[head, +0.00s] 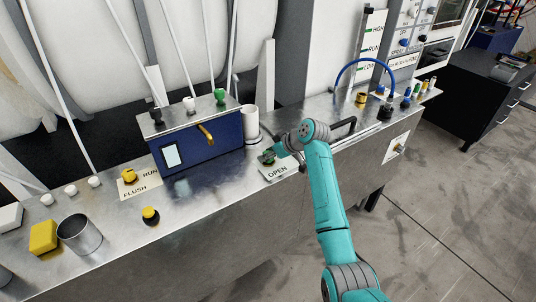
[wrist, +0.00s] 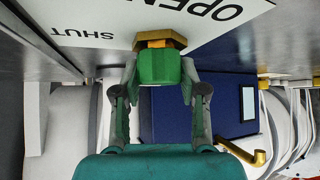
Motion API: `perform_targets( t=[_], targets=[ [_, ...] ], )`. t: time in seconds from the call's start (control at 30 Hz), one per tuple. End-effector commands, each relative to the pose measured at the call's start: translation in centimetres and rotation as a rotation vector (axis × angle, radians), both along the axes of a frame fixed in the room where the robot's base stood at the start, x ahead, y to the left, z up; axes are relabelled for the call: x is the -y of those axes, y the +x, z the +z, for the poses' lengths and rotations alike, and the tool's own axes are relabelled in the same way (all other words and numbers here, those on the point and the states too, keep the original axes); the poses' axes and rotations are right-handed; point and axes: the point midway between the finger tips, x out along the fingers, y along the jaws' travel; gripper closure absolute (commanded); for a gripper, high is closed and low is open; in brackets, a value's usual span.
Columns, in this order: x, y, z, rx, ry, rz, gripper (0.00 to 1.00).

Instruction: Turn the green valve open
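The green valve (head: 267,158) sits on the steel counter by a white plate (head: 278,172) lettered OPEN. In the wrist view its green handle (wrist: 160,68) stands against a brass hexagonal fitting (wrist: 160,42), and the plate (wrist: 120,25) also reads SHUT. My gripper (wrist: 160,80) has one finger on each side of the green handle. The fingers are drawn in and look pressed against its sides. In the head view my gripper (head: 281,151) partly covers the valve. I cannot tell exactly which mark the handle points to.
A blue box (head: 200,145) with a brass lever (head: 206,133) stands left of the valve, with a white cylinder (head: 251,122) close by. A black handle (head: 343,127) and a blue hose (head: 365,62) lie to the right. A metal cup (head: 80,235) and yellow block (head: 43,237) stand far left.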

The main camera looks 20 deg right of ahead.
Motion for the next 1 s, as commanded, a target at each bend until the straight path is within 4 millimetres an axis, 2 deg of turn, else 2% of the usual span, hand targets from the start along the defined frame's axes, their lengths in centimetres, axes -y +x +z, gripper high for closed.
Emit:
perform_targets(
  t=[0.47, 1.0],
  targets=[
    [-0.06, -0.10, -0.13, -0.001, -0.001, -0.072, 0.93],
    [-0.20, -0.09, -0.08, 0.000, -0.002, -0.523, 0.93]
  ],
)
